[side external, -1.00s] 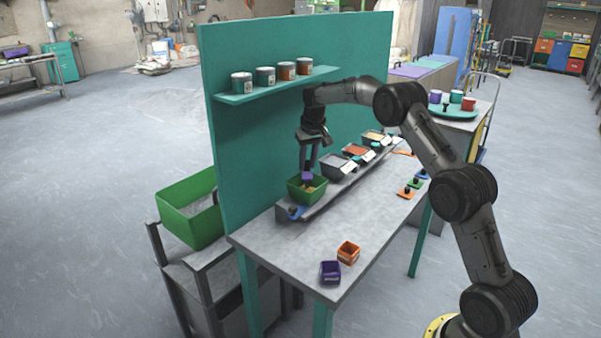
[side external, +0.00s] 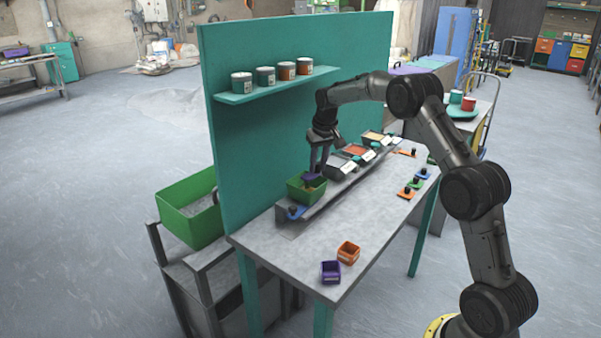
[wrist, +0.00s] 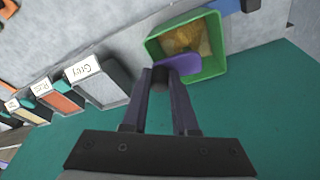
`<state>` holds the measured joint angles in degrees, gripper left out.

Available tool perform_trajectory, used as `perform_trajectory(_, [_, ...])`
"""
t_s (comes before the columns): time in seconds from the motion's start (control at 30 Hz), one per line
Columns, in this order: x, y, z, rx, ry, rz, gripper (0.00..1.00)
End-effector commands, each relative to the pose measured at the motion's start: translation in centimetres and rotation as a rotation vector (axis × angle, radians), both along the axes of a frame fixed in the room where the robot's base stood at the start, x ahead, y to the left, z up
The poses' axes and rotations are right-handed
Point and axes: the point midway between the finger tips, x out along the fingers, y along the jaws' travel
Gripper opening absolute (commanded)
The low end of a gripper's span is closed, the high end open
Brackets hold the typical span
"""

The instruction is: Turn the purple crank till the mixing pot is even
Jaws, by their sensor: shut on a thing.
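The mixing pot is a green square pot (side external: 301,194) at the near end of the grey raised strip; it also shows in the wrist view (wrist: 213,73). Powder (wrist: 186,39) of a tan-yellow colour, with somewhat uneven shades, lies in it. The purple crank (wrist: 181,62) reaches over the pot's rim, with a dark knob (wrist: 159,76) at its outer end. My gripper (wrist: 158,87) is shut on that knob; in the side view my gripper (side external: 318,170) stands just above the pot. Part of the powder is hidden by the crank.
Bins labelled Grey (wrist: 103,82) and Rust (wrist: 62,99) stand in a row beside the pot. A green back panel (side external: 260,140) rises behind, with a shelf (side external: 275,87) of several cans. Purple (side external: 331,272) and orange (side external: 348,252) small boxes sit at the table's front. The middle of the tabletop is clear.

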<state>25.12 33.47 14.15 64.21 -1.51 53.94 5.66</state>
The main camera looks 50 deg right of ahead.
Motion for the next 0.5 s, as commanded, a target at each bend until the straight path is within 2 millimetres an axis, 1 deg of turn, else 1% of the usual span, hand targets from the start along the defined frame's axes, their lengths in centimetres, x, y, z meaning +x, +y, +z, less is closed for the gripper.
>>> perform_trajectory(0.23, [-1.3, 0.5, 0.0, 0.001, 0.001, 0.001, 0.00])
perform_trajectory(0.5, [-2.1, 1.2, 0.0, 0.001, 0.001, 0.002, 0.00])
